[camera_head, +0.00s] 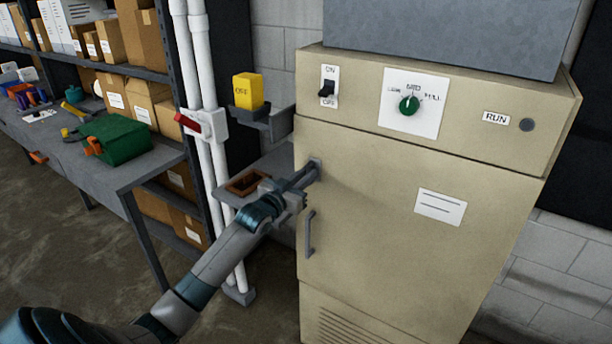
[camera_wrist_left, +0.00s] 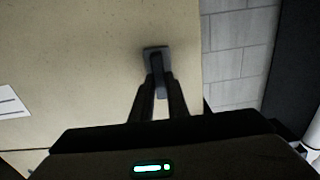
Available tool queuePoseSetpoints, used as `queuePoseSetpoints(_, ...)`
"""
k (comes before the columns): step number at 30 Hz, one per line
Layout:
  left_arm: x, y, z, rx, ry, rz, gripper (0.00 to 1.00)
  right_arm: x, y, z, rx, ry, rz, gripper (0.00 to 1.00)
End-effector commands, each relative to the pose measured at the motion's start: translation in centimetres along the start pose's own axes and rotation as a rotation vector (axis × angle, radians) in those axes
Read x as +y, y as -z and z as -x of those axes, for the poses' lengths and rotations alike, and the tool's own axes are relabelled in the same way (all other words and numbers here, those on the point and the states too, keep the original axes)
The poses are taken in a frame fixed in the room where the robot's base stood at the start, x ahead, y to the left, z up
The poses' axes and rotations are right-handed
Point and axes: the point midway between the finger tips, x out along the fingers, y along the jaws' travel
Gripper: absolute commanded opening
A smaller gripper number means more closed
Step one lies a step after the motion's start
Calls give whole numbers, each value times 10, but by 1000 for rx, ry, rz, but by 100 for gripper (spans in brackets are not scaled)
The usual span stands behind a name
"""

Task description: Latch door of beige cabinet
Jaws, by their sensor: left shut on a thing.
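The beige cabinet (camera_head: 400,225) stands at the right in the head view, its door looking shut against the frame. A grey latch handle sits near the door's upper left edge; it shows in the left wrist view (camera_wrist_left: 157,58). My left gripper (camera_head: 310,172) is shut on this latch handle, its fingers on either side of it. In the wrist view the handle hangs from its plate between the fingertips (camera_wrist_left: 160,92). The fingers partly hide the latch in the head view. A vertical grey door pull (camera_head: 309,233) is below the gripper. My right gripper is not in view.
The cabinet's upper panel has a black switch (camera_head: 327,88) and a green knob (camera_head: 409,105). White pipes (camera_head: 205,140) with a red lever (camera_head: 187,122) stand left of it.

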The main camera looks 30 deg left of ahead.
Motion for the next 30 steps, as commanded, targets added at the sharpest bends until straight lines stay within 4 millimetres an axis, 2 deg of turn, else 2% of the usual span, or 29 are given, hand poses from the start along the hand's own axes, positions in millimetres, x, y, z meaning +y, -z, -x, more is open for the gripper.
queuePoseSetpoints(11,1,0,0,-1,-1,-196,0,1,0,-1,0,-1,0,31)
queuePoseSetpoints(30,5,-3,0,-1,-1,-788,0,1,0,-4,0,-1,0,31)
